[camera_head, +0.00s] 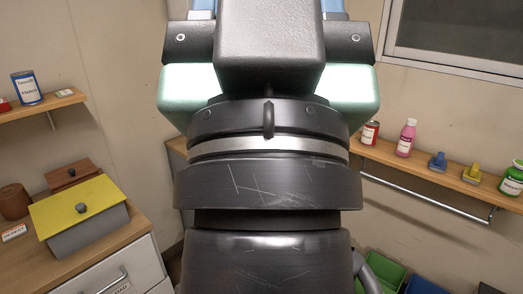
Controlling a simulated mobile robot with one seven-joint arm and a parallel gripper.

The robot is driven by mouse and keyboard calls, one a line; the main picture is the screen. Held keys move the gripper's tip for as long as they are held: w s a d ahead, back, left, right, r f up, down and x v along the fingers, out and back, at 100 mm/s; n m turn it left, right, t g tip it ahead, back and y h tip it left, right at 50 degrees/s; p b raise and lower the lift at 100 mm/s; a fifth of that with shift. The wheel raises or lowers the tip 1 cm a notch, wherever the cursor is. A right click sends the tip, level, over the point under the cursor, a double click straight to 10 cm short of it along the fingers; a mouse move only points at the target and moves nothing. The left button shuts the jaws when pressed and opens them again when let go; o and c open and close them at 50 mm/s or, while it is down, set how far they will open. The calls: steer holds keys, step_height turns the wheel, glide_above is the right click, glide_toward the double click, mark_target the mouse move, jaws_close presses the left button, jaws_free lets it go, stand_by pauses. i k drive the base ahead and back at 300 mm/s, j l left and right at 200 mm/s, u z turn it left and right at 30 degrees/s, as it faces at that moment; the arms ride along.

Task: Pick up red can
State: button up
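The red can (370,132) has a pale label and stands upright at the near left end of the right wall shelf. It is close to the right edge of my arm in the picture and looks fully uncovered. My arm fills the middle of the view, with what looks like my gripper (268,45) at the top of the frame. The fingertips are not clearly shown, so I cannot tell whether it is open or shut. I see nothing held, and the gripper appears apart from the can.
The right shelf (465,187) also bears a pink bottle (406,138), a blue item (437,162), a yellow item (471,172) and a green container (512,179). A rail (425,197) runs below. At left, a counter holds a yellow-lidded box (80,208); a blue can (26,88) stands on the shelf above.

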mark_target(371, 129)
steer(key=i+l+z, duration=0.1)
steer(key=i+z, duration=0.7)
steer(key=i+j+z, duration=0.15)
steer(key=i+z, duration=0.25)
steer(key=i+j, duration=0.4)
steer(key=i, duration=0.2)
steer(key=i+j+z, duration=0.1)
steer(key=i+j, duration=0.3)
steer(key=i, duration=0.65)
